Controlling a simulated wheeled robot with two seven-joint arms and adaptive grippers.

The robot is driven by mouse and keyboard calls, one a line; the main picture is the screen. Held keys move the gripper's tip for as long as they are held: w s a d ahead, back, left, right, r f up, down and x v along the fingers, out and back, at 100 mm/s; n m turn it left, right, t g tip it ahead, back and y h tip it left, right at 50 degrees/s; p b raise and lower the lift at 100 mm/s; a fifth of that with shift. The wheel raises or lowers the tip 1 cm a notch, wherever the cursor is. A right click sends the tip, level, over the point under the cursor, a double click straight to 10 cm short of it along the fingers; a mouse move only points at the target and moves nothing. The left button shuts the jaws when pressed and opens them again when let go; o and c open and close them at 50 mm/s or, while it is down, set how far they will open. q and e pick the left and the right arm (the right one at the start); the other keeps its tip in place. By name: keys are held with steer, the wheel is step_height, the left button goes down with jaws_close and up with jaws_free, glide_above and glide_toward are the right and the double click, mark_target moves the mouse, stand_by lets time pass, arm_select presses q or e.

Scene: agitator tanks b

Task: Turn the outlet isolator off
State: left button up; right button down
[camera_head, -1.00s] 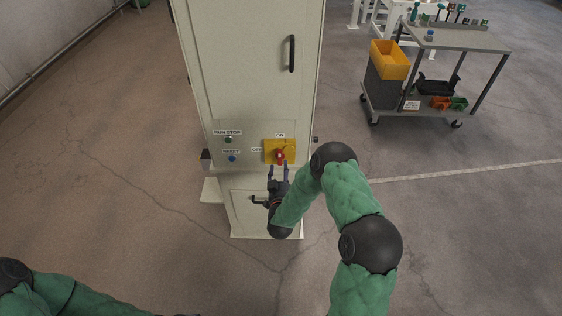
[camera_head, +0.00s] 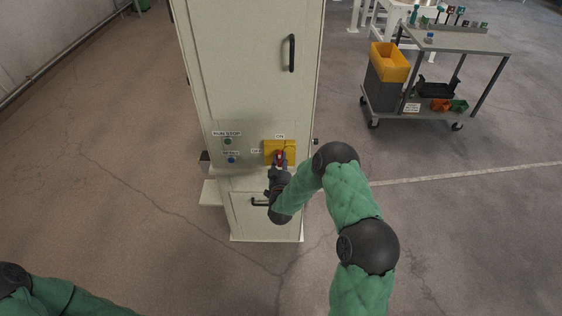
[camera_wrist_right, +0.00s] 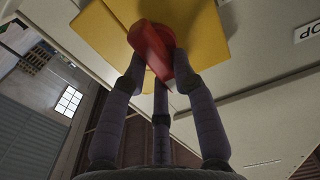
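The outlet isolator is a yellow plate (camera_head: 272,146) with a red handle (camera_head: 279,157) on the front of a pale cabinet. An ON label (camera_head: 279,136) sits above it, and another label at its left is partly readable. My right gripper (camera_head: 279,167) is at the handle and partly hides it. In the right wrist view, the dark fingers (camera_wrist_right: 160,70) are spread on both sides of the red handle (camera_wrist_right: 152,48), with the yellow plate (camera_wrist_right: 205,38) behind. Firm contact cannot be made out. My left gripper is out of view; only its arm shows at bottom left.
A reset panel with a green button (camera_head: 228,141) and a blue button (camera_head: 232,159) lies left of the isolator. A black door handle (camera_head: 291,53) is above. A grey trolley (camera_head: 455,38) with a yellow bin (camera_head: 389,62) stands at right.

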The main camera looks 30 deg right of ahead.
steer(key=shift+n, duration=0.4)
steer(key=n, duration=0.4)
steer(key=shift+w+a+b, duration=0.2)
steer(key=shift+a+b, duration=0.1)
steer(key=n, duration=0.8)
steer(key=a+f+n, duration=0.1)
steer(key=n, duration=0.4)
steer(key=shift+w+a, duration=0.1)
steer(key=shift+w, duration=0.25)
steer(key=shift+n, duration=0.3)
steer(key=c, duration=1)
jaws_free()
